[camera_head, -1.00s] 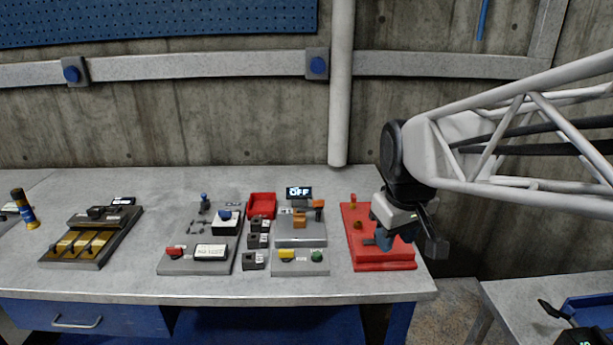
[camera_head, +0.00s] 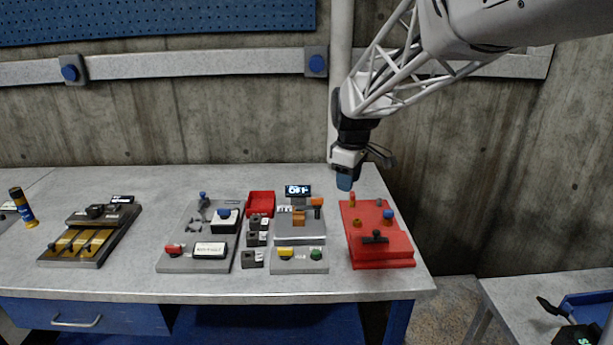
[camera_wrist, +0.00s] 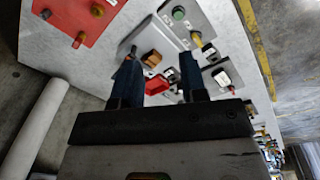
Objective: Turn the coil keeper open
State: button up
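I cannot tell for sure which part is the coil keeper. The grey middle panel (camera_head: 300,240) carries an orange block (camera_head: 299,217), an orange-topped lever (camera_head: 318,203) and a small display (camera_head: 298,191) at its back. In the wrist view an orange-brown part (camera_wrist: 151,59) shows between my fingers, in the distance. My gripper (camera_head: 345,184) hangs above the table's back, behind the red panel and right of the display, touching nothing that I can see. In the wrist view its two blue fingers (camera_wrist: 159,80) stand apart with nothing held.
The red panel (camera_head: 380,252) at the right bears a black T-handle (camera_head: 375,237), a blue knob (camera_head: 388,215) and yellow knobs. Left of the middle panel are a red bin (camera_head: 261,203), several dark blocks and another grey panel (camera_head: 170,255). A white pipe rises behind my gripper.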

aim_at(317, 198)
jog(key=w+a+f+n, duration=0.2)
jog(key=w+f, duration=0.1)
jog(key=w, duration=0.3)
jog(key=w+a+f+n, duration=0.2)
jog(key=w+f, duration=0.1)
jog(key=w, duration=0.3)
jog(key=w+a+f+n+g, duration=0.1)
jog(key=w+a+f+n, duration=0.1)
jog(key=w, duration=0.4)
jog(key=shift+w+a+f, duration=0.1)
jog(key=shift+w+f, duration=0.25)
jog(key=shift+f, duration=0.45)
jog(key=shift+f, duration=0.1)
jog(key=shift+f, duration=3.8)
grip_shut()
